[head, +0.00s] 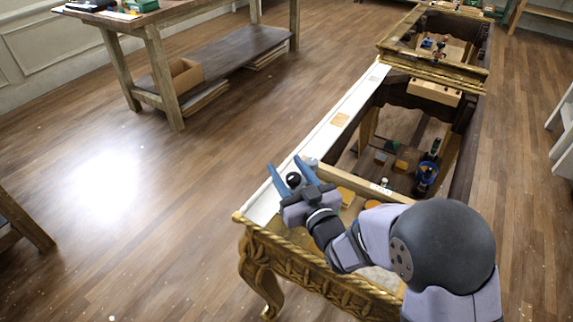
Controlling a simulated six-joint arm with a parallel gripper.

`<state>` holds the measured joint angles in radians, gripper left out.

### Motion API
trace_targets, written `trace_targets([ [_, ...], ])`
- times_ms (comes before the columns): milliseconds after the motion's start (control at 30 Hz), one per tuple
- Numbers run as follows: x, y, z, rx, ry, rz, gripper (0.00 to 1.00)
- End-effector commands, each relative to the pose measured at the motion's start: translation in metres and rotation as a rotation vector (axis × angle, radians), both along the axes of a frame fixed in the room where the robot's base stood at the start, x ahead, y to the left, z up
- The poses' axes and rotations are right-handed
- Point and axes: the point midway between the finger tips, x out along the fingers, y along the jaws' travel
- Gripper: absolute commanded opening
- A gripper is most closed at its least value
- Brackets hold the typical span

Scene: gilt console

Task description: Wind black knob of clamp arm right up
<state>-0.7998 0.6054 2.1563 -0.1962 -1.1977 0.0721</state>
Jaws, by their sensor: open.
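My gripper (284,163) is open over the near left corner of the gilt console (345,97), with its two blue fingers pointing away from me. A small round black knob (293,179) shows between the fingers, close to the palm. I cannot tell whether the fingers touch it. The clamp arm under the knob is mostly hidden by my gripper. A small pale grey piece (311,163) shows just right of the right finger; I cannot tell whether it belongs to the clamp.
The console frame is open in the middle, with small blocks and a blue-and-black item (426,172) on the level below. A light wooden block (434,92) sits on the far cross rail. A wooden workbench (150,25) stands at the back left.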

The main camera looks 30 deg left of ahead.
Motion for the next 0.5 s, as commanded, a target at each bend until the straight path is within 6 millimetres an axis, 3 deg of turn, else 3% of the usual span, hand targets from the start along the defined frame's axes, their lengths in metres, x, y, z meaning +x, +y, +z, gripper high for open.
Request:
trace_targets([
  [433,0.0051,0.0076,-0.0004,-0.001,0.001,0.0,0.46],
  [500,0.0051,0.0076,-0.0003,-0.001,0.001,0.0,0.32],
])
